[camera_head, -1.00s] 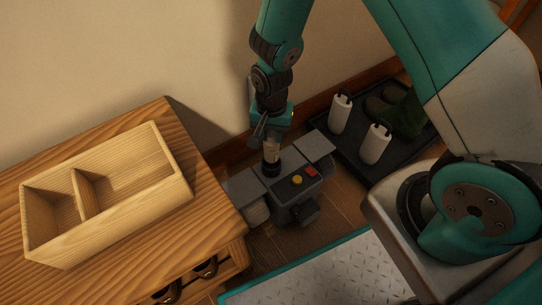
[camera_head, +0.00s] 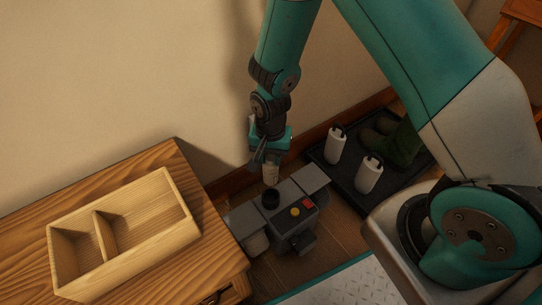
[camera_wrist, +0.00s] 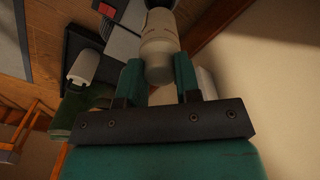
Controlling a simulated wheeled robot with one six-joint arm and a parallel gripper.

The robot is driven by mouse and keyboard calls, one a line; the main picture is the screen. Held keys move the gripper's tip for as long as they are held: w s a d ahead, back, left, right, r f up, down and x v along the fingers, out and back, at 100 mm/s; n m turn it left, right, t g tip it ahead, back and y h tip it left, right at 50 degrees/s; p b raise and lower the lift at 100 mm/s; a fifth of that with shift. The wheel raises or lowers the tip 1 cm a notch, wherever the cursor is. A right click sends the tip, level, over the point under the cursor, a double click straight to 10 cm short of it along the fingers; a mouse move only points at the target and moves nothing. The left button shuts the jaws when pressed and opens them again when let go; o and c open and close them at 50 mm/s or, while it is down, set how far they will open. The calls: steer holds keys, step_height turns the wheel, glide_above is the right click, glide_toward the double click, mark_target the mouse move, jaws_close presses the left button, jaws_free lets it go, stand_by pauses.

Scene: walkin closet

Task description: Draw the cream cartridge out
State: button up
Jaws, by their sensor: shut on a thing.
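The cream cartridge (camera_head: 271,174) is upright between the jaws of my gripper (camera_head: 266,160), which is shut on its upper end. It also shows in the wrist view (camera_wrist: 158,38), between the two teal fingers (camera_wrist: 158,72). Below it is the grey machine (camera_head: 285,222) with a round black collar (camera_head: 270,198) on top. The cartridge's lower end is over the collar, at or just above its rim; I cannot tell whether it is fully clear.
A wooden box (camera_head: 150,255) with two compartments stands on a wooden cabinet (camera_head: 200,160) at left. Two white bottles (camera_head: 335,146) (camera_head: 369,175) and green boots (camera_head: 402,145) stand on a black tray (camera_head: 350,192) at right. The wall is close behind my gripper.

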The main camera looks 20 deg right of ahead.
steer(key=shift+r+p, duration=1.25)
steer(key=shift+r, duration=1)
steer(key=shift+r+p, duration=2.05)
steer(key=shift+r, duration=0.05)
